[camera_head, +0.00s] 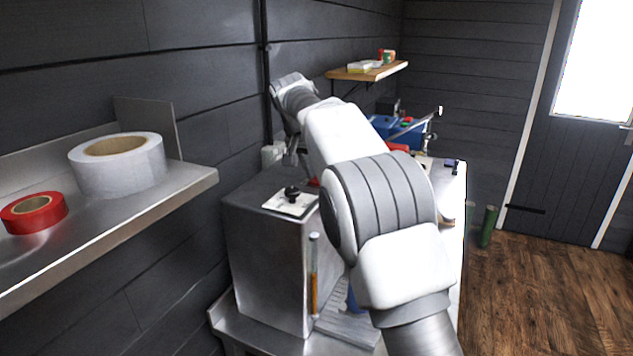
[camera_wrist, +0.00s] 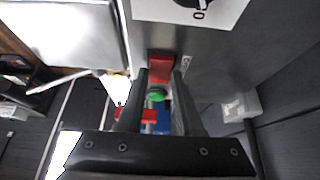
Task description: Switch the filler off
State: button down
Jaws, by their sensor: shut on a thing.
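The filler appears to be the grey metal box (camera_head: 265,245) below and left of my arm in the head view. On its top is a white plate with a black knob (camera_head: 292,193); the wrist view shows part of this plate (camera_wrist: 215,12) with a "0" mark. A red switch piece (camera_wrist: 161,67) sits on the grey surface beside a small label (camera_wrist: 187,62). My gripper (camera_wrist: 160,77) is shut on the red piece, one dark finger on each side. In the head view my arm hides much of this area.
A blue machine (camera_head: 382,125) with red and green parts stands behind my arm. A steel shelf (camera_head: 195,178) at left holds a white tape roll (camera_head: 118,165) and a red one (camera_head: 34,213). A wooden shelf (camera_head: 345,74) hangs behind. The floor at right is mostly clear, with a green cylinder (camera_head: 488,226).

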jog(key=b, duration=0.1)
jog(key=t+b, duration=0.1)
jog(key=b, duration=0.1)
jog(key=shift+s+a+f, duration=0.1)
jog(key=shift+s+f, duration=0.05)
jog(key=shift+f, duration=0.15)
jog(key=shift+r+t+h+b, duration=0.25)
jog(key=shift+t+h+b, duration=0.05)
jog(key=shift+t+b, duration=0.15)
jog(key=c, duration=0.6)
grip_release()
jog(key=shift+o, duration=0.2)
jog(key=p+v, duration=0.1)
jog(key=v, duration=1.6)
jog(key=shift+r, duration=0.25)
